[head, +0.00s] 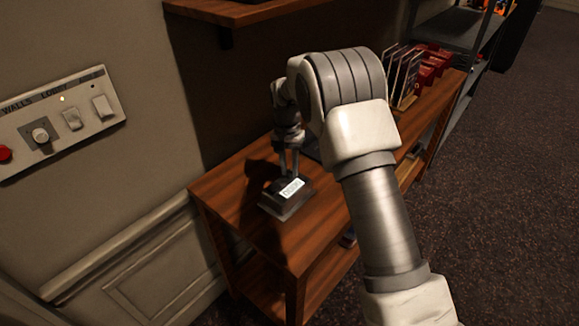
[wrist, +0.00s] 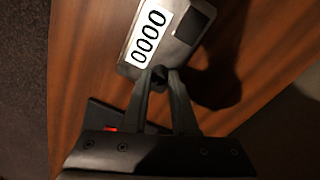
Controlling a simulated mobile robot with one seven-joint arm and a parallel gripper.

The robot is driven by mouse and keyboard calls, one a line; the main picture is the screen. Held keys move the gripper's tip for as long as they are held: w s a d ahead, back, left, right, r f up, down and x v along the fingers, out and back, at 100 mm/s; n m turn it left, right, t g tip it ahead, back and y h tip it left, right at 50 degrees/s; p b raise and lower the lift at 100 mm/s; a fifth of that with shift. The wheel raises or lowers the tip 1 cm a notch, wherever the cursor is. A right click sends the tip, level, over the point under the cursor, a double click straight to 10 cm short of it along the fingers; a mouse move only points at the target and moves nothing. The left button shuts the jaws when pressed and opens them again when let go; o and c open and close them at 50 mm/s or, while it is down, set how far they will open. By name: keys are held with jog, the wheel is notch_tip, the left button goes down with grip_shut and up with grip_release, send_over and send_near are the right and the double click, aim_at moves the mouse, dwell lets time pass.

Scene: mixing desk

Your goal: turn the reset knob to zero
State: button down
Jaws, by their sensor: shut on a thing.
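A small grey and dark counter box (head: 289,208) sits on the wooden table, with a white display plate (head: 292,188) on it. In the wrist view the box (wrist: 199,20) carries the plate (wrist: 148,35), which reads 0000. The reset knob (wrist: 159,71) is a small dark piece at the box's edge, mostly hidden between my fingertips. My gripper (head: 289,172) points down at the box from above. In the wrist view my gripper (wrist: 160,80) is shut on the knob, with both fingers against it. The knob's angle cannot be made out.
The wooden table (head: 238,190) has bare room left of the box. A rack (head: 405,75) with red items stands farther back. A wall panel (head: 58,125) with switches is at left. A dark object with a red spot (wrist: 110,128) lies near my fingers in the wrist view.

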aim_at(288, 170)
jog(key=shift+m, duration=1.2)
jog(key=c, duration=0.7)
grip_release()
notch_tip(288, 170, up, 12)
jog(key=shift+a+p, duration=0.25)
jog(key=shift+p, duration=0.15)
jog(key=shift+w, duration=0.1)
